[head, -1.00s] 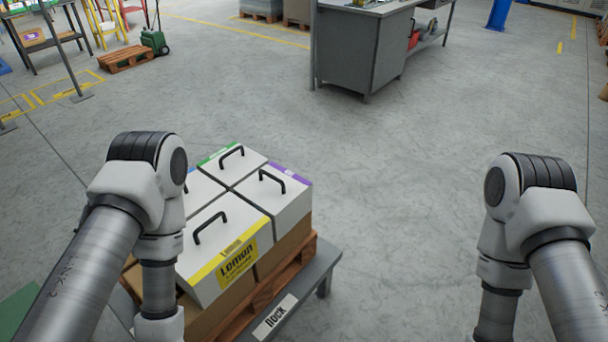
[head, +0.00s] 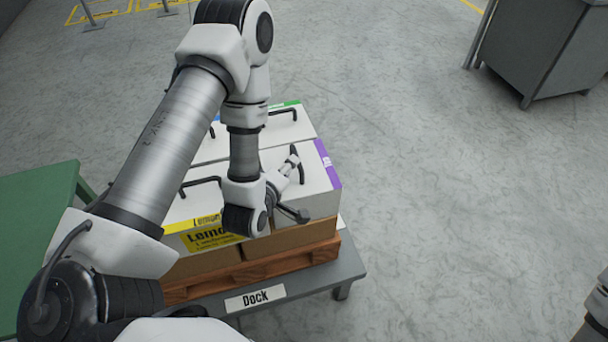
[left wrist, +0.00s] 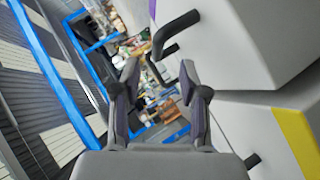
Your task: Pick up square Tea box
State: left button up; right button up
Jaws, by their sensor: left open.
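Several white-topped boxes with black handles stand together on a pallet. A purple-striped box (head: 322,180) is at the right, a yellow-striped Lemon box (head: 200,212) at the front left, and a green-striped box (head: 300,122) at the back. I cannot read the word Tea on any of them. My left gripper (head: 298,188) is open over the purple-striped box, close to its handle. In the left wrist view my open fingers (left wrist: 158,75) hold nothing, and the purple-striped box's handle (left wrist: 174,33) is just right of them. My right gripper is out of view.
The wooden pallet (head: 283,259) rests on a grey stand labelled Dock (head: 348,268). A green table (head: 40,195) stands at the left. A grey cabinet (head: 540,50) is at the back right. The floor to the right is clear.

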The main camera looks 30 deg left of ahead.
pick_arm(q)
jog(key=shift+w+d+p, duration=0.1)
jog(key=shift+w+p, duration=0.2)
jog(key=shift+w, duration=0.5)
jog(key=x, duration=0.5)
jog(key=shift+s+a+f+p, duration=0.15)
jog(key=shift+a+f+p, duration=0.1)
jog(key=shift+f+p, duration=0.1)
jog(key=shift+s+d+r, duration=0.1)
jog(key=shift+s+r, duration=0.05)
jog(key=shift+c, duration=0.6)
grip_shut()
